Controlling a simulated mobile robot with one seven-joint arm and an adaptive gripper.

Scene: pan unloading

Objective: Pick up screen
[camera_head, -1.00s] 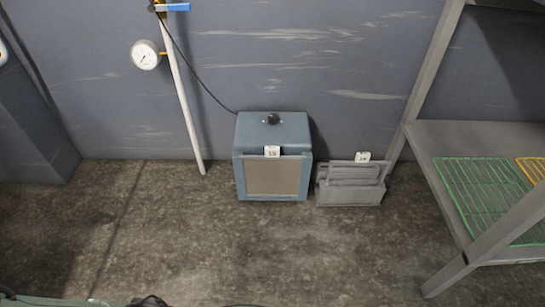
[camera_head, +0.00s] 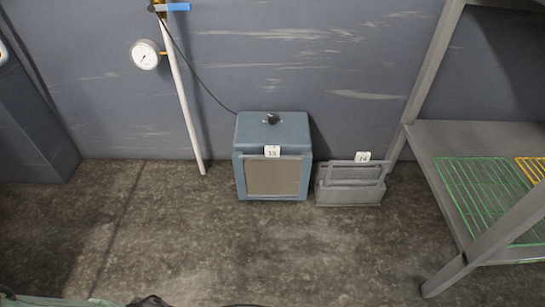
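No thing in view is plainly marked as the screen. A blue-grey box (camera_head: 240,165) stands on the floor against the wall, with a tan, framed front panel (camera_head: 272,178) that could be a screen. A white tag reading about 15 (camera_head: 272,151) sits at the top of that panel. To its right is a low grey holder (camera_head: 348,197) with upright flat grey pieces (camera_head: 352,173) and a white tag (camera_head: 362,156). I cannot tell which of these is the screen. My gripper is not in view.
A grey shelf rack (camera_head: 440,138) with a green wire grid (camera_head: 484,198) and a yellow one (camera_head: 533,168) stands at the right. A white pipe (camera_head: 183,95) with a gauge (camera_head: 145,55) runs down the wall. The floor (camera_head: 200,240) in front is clear.

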